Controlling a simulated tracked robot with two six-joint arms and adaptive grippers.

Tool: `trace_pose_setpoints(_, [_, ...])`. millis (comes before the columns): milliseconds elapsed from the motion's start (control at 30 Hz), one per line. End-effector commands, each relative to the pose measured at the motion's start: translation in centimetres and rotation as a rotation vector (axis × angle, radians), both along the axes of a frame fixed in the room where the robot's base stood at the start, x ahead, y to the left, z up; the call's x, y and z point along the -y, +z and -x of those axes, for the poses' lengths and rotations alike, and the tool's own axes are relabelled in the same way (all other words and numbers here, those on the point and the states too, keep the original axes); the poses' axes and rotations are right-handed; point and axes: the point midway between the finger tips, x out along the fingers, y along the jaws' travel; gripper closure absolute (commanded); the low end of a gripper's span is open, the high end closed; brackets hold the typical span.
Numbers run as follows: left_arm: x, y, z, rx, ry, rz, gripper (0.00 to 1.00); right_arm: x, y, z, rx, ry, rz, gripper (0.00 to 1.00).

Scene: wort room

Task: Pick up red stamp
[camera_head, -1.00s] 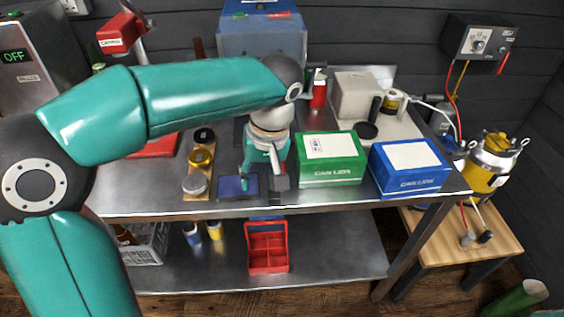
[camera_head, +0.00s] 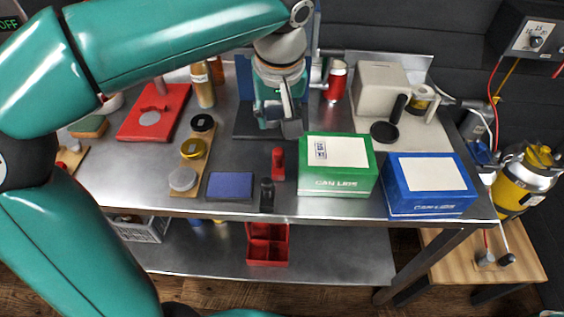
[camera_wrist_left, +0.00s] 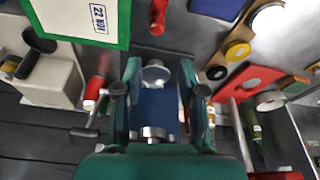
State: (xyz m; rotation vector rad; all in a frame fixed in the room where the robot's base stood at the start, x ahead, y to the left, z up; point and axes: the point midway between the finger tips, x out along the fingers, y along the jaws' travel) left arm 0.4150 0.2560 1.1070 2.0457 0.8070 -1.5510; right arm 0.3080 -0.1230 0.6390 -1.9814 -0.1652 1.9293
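The red stamp (camera_head: 278,163) stands upright on the metal table, left of the green box; it also shows at the top of the left wrist view (camera_wrist_left: 158,16). A black stamp (camera_head: 267,195) stands just in front of it, near the table edge. A blue ink pad (camera_head: 230,186) lies to their left. My left gripper (camera_head: 281,124) is behind the red stamp and apart from it. In the left wrist view its fingers (camera_wrist_left: 160,92) are spread with nothing held between them. My right gripper is not in view.
The green box (camera_head: 337,185) and blue box (camera_head: 428,201) stand to the right. A board with several round lids (camera_head: 190,166) lies left of the ink pad. A blue upright device with a dark base (camera_head: 245,120) stands behind. A red crate (camera_head: 268,252) is on the lower shelf.

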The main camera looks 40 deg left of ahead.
Motion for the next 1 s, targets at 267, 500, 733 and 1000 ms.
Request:
trace_pose_setpoints(267, [-0.9, -6.0, -1.3, -0.007, -0.004, -0.003, 0.60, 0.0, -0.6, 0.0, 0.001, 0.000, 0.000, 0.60])
trace_pose_setpoints(500, [-1.2, -8.2, -1.9, -0.003, -0.008, 0.000, 0.60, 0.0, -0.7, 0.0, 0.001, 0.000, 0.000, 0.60])
trace_pose_setpoints(733, [-1.3, -10.2, -2.2, -0.006, -0.008, -0.002, 0.60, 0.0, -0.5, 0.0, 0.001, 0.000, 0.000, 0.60])
trace_pose_setpoints(1000, [-1.7, -13.2, -2.8, -0.004, -0.007, -0.001, 0.60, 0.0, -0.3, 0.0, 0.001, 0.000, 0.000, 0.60])
